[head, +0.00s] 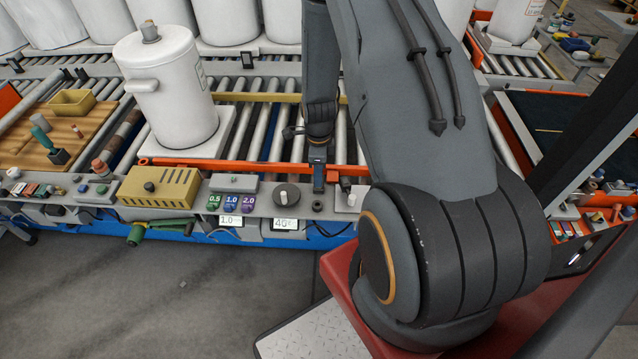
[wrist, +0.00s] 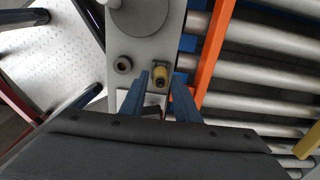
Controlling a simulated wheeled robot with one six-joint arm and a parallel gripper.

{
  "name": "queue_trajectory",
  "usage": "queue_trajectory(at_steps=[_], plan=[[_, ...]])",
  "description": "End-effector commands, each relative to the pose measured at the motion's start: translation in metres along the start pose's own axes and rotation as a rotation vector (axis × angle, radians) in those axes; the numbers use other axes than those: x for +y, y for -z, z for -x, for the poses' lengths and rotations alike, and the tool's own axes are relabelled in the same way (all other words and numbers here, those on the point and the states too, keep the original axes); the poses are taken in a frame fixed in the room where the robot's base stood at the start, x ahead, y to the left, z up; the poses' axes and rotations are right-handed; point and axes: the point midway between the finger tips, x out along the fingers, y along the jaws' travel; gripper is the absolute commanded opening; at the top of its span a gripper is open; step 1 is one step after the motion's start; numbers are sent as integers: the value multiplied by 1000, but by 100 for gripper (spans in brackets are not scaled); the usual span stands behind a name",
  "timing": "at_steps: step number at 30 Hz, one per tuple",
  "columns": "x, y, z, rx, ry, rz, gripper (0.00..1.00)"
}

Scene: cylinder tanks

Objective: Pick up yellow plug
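The yellow plug (wrist: 160,74) shows in the wrist view as a short yellow piece with a dark top, on the grey control ledge (wrist: 115,35). My gripper (wrist: 159,80) is open, with its two blue fingers pointing at the plug. One fingertip appears on each side of the plug, with a gap visible; I cannot tell their exact height. In the head view my gripper (head: 318,184) points down over the ledge, right of a dark round knob (head: 287,194). The plug is not visible there and seems hidden by my gripper.
A dark ring socket (wrist: 122,64) is left of the plug. An orange rail (head: 250,164) and rollers (wrist: 250,76) run close behind the ledge. A white tank (head: 165,85) stands on the conveyor, and a yellow box (head: 158,188) sits farther left on the ledge.

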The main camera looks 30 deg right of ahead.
Motion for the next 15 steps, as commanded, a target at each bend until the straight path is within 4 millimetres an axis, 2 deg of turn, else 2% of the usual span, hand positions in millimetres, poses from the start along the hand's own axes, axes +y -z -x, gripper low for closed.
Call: queue_trajectory(at_steps=[1, 5, 6, 15], plan=[[0, 0, 0, 0, 0, 0, 24], [0, 0, 0, 0, 0, 0, 2], [0, 0, 0, 0, 0, 0, 0], [0, 0, 8, 0, 1, 0, 0]])
